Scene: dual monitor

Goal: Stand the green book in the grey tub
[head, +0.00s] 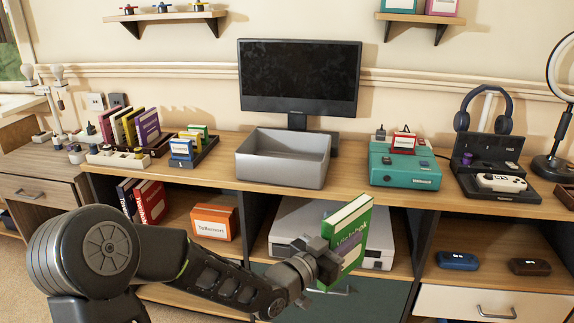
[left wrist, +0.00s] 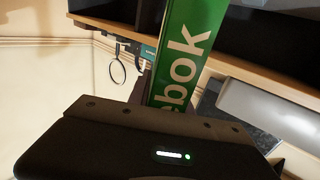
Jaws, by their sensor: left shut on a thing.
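The green book (head: 349,238) is upright and slightly tilted in the head view, in front of the lower shelf. My left gripper (head: 325,262) is shut on its lower left part and holds it below the desk top level. In the left wrist view the green book (left wrist: 183,58) rises from behind the gripper body, its spine lettering partly hidden. The grey tub (head: 284,158) stands empty on the desk top in front of the monitor, above and left of the book. The book is apart from the tub. My right gripper is not in view.
A monitor (head: 299,78) stands behind the tub. A teal console (head: 404,165) is to the tub's right, and small book holders (head: 187,150) are to its left. The desk's front edge lies between the book and the tub. Bare desk top flanks the tub.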

